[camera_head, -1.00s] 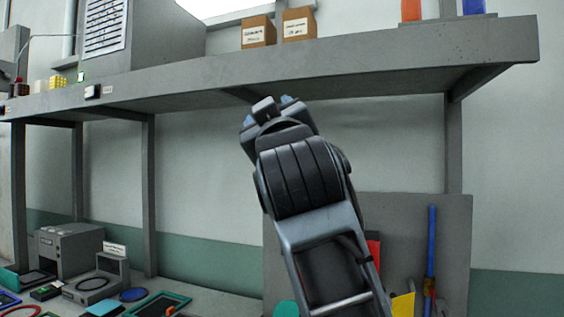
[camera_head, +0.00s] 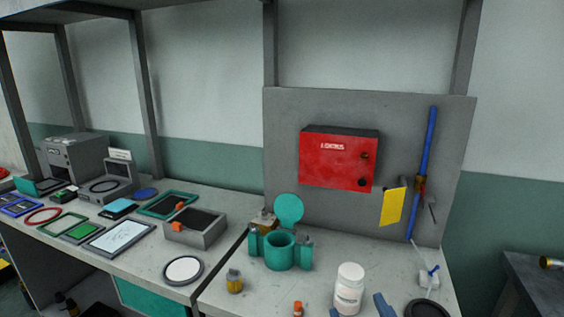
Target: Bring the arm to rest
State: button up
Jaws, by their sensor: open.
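My gripper and arm cannot be made out in the head view. Two small blue pieces (camera_head: 383,305) show at the bottom edge right of centre, partly cut off, and I cannot tell what they belong to. A grey workbench (camera_head: 225,278) fills the lower part of the view.
A teal pump body (camera_head: 279,250), a white bottle (camera_head: 348,288) and a small yellow-brown part (camera_head: 234,281) stand on the bench. A red box (camera_head: 339,158) hangs on the grey back panel (camera_head: 290,113). Trays, frames and a grey open box (camera_head: 195,229) crowd the left. Posts rise behind.

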jog(key=s+d+f+m+g+h, duration=0.1)
jog(key=s+d+f, duration=0.25)
jog(key=s, duration=0.55)
jog(key=s+d+f+m+g+h, duration=0.1)
jog(key=s+d+f+m, duration=0.2)
jog(key=s, duration=0.7)
jog(key=s+d+g+h, duration=0.1)
jog(key=s+d, duration=0.2)
jog(key=s, duration=1.1)
jog(key=shift+s+d+r+m+g, duration=0.3)
jog(key=shift+d+r+m+g, duration=0.1)
jog(key=shift+r, duration=0.05)
